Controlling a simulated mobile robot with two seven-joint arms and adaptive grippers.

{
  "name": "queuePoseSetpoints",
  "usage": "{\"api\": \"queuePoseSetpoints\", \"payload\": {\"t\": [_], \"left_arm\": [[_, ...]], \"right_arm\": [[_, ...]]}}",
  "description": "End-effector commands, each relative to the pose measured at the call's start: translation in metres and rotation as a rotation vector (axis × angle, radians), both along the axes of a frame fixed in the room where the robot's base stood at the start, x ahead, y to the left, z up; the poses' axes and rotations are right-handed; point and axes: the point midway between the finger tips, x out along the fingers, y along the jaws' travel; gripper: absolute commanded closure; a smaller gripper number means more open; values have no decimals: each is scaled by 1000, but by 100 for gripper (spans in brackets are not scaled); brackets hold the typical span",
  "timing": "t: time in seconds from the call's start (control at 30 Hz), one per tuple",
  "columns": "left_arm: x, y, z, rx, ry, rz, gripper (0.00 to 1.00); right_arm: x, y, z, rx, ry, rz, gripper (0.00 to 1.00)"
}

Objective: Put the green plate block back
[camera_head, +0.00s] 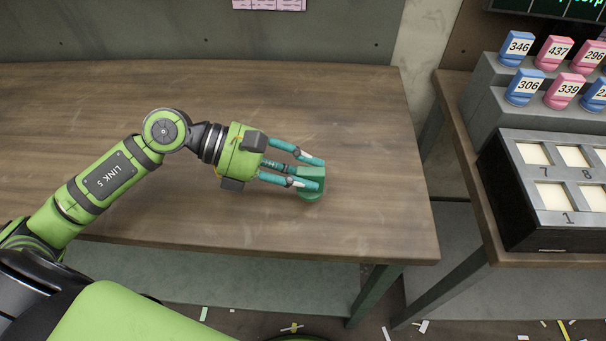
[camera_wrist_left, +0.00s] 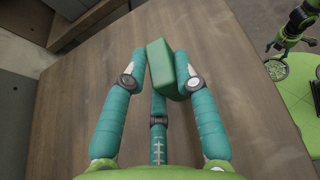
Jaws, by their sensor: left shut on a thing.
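The green plate block (camera_head: 311,188) is at the right part of the brown wooden table (camera_head: 350,110), between the teal fingers of my left gripper (camera_head: 312,173). The left gripper is shut on it. In the left wrist view the green block (camera_wrist_left: 166,68) sits between the fingertips of the left gripper (camera_wrist_left: 162,75), tilted a little. In the head view the fingers hide part of the block. I cannot tell whether it touches the table. My right gripper is not in view.
A second table on the right carries a grey stepped rack with blue and pink numbered blocks, such as the pink block 339 (camera_head: 565,91). In front of it stands a dark box (camera_head: 515,205) with numbered pale compartments. A gap separates the tables. Paper scraps lie on the floor.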

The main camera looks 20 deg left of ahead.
Motion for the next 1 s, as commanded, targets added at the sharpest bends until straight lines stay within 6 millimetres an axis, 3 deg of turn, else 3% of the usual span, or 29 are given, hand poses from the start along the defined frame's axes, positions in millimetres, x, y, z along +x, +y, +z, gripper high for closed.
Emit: {"api": "queuePoseSetpoints", "payload": {"t": [0.17, 0.57, 0.6, 0.63, 0.67, 1.0], "left_arm": [[0, 0, -20, -1, 2, 1, 100], [0, 0, -26, 0, -1, 0, 100], [0, 0, -25, 0, 0, 0, 63], [0, 0, -25, 0, 0, 0, 51], [0, 0, -25, 0, 0, 0, 48], [0, 0, -25, 1, 1, 0, 48]], "right_arm": [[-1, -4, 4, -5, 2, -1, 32], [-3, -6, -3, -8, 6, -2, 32], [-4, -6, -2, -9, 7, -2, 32], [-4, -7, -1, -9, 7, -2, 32], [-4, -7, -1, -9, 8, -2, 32], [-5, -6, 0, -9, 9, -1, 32]]}}
